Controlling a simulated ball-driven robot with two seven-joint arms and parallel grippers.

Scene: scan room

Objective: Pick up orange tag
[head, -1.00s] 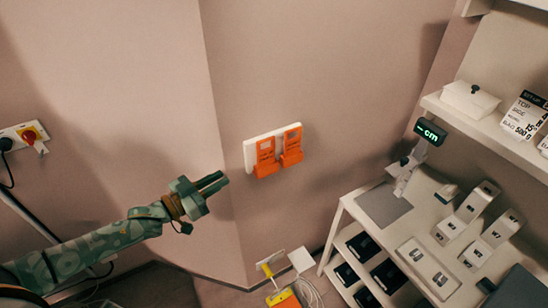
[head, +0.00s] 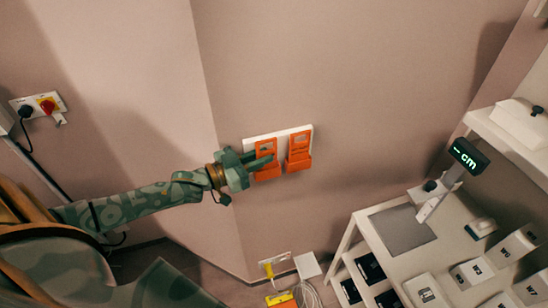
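Two orange tags hang side by side on a white wall plate. The left orange tag (head: 268,146) is partly hidden behind the fingers of my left gripper (head: 264,160). The right orange tag (head: 299,150) is in clear view, just right of the fingertips. My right gripper is not in view.
A white shelf bench stands at right with a grey mat (head: 402,230) and a lit display (head: 468,156). A socket with a red switch (head: 47,105) is on the left wall. A yellow plug (head: 268,269) and cables are low below the tags.

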